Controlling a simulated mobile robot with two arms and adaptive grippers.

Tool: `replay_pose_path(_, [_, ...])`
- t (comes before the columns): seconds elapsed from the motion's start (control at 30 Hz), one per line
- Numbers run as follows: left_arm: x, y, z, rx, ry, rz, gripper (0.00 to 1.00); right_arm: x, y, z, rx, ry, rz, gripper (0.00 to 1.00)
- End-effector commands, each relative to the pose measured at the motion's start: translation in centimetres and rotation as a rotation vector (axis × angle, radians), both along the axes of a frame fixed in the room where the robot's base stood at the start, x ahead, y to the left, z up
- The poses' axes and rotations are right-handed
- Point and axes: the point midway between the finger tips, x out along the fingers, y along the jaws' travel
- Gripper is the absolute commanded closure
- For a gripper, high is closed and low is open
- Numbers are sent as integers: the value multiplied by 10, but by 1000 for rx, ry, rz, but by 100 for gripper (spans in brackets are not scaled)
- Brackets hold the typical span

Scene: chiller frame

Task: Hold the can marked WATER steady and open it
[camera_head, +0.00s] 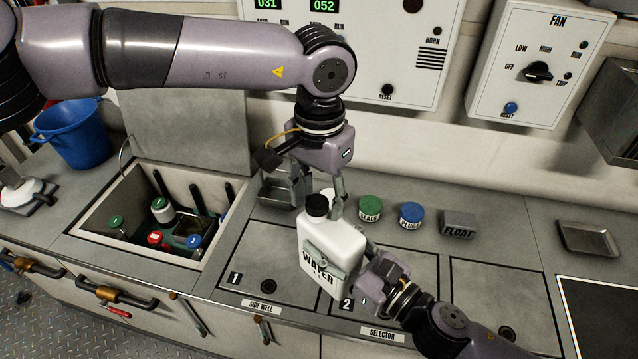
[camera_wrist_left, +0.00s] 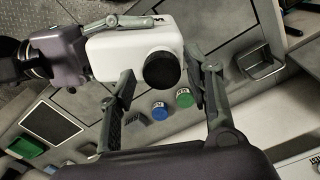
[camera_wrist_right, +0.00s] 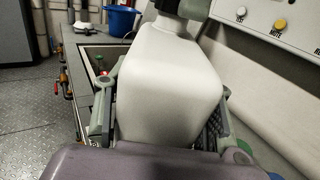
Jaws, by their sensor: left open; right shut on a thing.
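The can marked WATER (camera_head: 342,238) is a white, squarish container with a black cap (camera_head: 317,207). It is slightly tilted in the head view and appears to be held above the counter. My right gripper (camera_head: 346,264) is shut on the can's body, with one finger on either side in the right wrist view (camera_wrist_right: 165,110). My left gripper (camera_head: 319,191) is open just above the cap. In the left wrist view, its fingers (camera_wrist_left: 160,66) stand apart on either side of the cap (camera_wrist_left: 162,71), and I see a gap beside it. The can's underside is hidden.
A green tub (camera_head: 371,209), a blue tub (camera_head: 411,215) and a grey FLOAT block (camera_head: 458,224) stand behind the can. An open well (camera_head: 100,212) with several capped items lies left, with a blue bucket (camera_head: 75,135) beyond. A FAN box (camera_head: 540,62) hangs on the wall.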

Motion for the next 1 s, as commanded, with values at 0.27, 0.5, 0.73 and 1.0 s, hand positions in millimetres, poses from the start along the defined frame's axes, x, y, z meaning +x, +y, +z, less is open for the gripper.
replay_pose_path(0.27, [0,0,0,0,0,0,58,0,1,4,4,-7,2,100])
replay_pose_path(0.5, [0,0,0,-1,1,0,74,0,1,4,4,-7,2,100])
replay_pose_path(0.73, [-1,-1,0,-3,3,-1,89,0,1,4,4,-7,2,100])
replay_pose_path(1.0, [-2,-2,0,-5,5,-1,100,0,1,4,4,-7,2,100])
